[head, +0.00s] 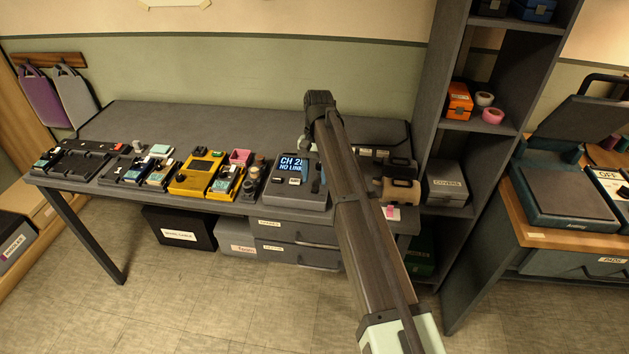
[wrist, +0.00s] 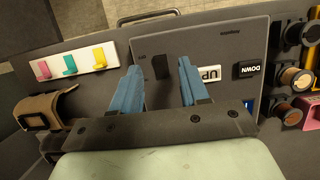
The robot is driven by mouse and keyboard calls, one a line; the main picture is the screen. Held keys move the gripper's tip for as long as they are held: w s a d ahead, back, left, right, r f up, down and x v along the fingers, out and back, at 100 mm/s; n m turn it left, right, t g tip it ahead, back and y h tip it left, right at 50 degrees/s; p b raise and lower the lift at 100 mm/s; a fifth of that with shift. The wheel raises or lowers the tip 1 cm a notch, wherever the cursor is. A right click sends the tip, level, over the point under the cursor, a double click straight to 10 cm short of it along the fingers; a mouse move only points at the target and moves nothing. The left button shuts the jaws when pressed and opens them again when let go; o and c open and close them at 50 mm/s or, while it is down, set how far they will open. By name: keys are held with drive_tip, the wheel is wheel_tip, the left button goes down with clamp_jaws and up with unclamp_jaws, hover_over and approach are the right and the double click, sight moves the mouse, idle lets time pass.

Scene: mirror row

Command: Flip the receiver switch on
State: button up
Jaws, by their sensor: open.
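The receiver is a grey box (head: 302,197) on the table, with a lit screen (head: 292,165) reading "CH 2" and "NO LINK"; the screen's right edge is hidden. The switch appears between the fingertips, with no visible contact; the height gap is unclear. In the head view my arm largely hides the gripper. The switch's small labels are too blurred to read.
A brown rounded item (wrist: 50,108) and a white strip with coloured tabs (wrist: 72,62) lie left of the receiver in the wrist view.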

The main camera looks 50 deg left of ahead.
sight(316, 186)
drive_tip(key=v, duration=0.5)
idle(0.4)
